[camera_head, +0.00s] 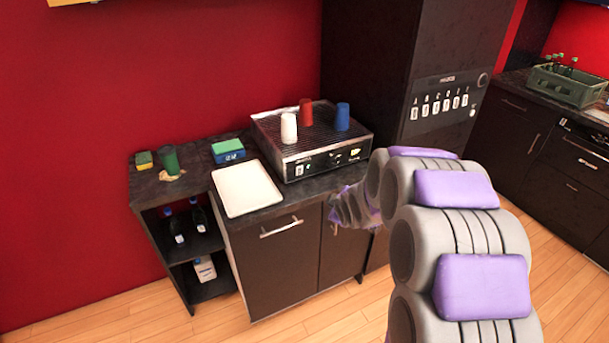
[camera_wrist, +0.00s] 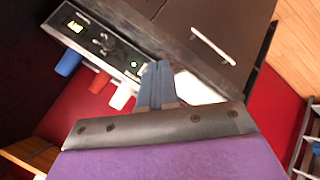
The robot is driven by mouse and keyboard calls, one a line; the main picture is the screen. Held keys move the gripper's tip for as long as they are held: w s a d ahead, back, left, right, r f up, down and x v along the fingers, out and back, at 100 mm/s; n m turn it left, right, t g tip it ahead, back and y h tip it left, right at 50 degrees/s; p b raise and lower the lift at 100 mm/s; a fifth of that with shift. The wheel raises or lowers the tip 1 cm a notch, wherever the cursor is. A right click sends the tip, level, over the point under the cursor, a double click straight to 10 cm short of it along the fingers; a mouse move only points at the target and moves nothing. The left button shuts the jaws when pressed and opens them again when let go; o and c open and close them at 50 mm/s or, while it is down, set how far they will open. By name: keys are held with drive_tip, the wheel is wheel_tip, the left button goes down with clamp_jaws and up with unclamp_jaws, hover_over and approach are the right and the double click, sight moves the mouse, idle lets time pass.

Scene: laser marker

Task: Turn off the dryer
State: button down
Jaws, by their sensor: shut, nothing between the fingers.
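The dryer (camera_head: 268,130) is a dark metal box with a ribbed top on the counter, carrying white, red and blue cups. Its front panel (camera_head: 325,162) has small controls and lights. In the head view my arm's end is in front of the cabinet, below the dryer's right side; the fingers are not clear there.
A white tray (camera_head: 247,188) lies left of the dryer. A green-and-blue box (camera_head: 228,150), a green cup (camera_head: 170,160) and a sponge (camera_head: 144,160) stand farther left. A tall dark machine (camera_head: 440,100) stands right of the dryer. Wooden floor lies in front.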

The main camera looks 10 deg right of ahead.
sight(301, 168)
drive_tip(key=w+a+f+n+t+y+p, duration=0.1)
drive_tip(key=w+f+n+t+y, duration=0.5)
drive_tip(key=w+f+n+t, duration=0.3)
drive_tip(key=shift+w+f+n+t, duration=0.35)
drive_tip(key=shift+w+n, duration=0.25)
drive_tip(key=shift+w, duration=0.8)
drive_tip(key=shift+a, duration=0.1)
drive_tip(key=b+x, duration=0.3)
drive_tip(key=x, duration=1)
drive_tip(key=shift+f, duration=0.15)
drive_tip(key=shift+w+a, duration=0.2)
drive_tip(key=shift+w, duration=0.25)
drive_tip(key=shift+r, duration=0.25)
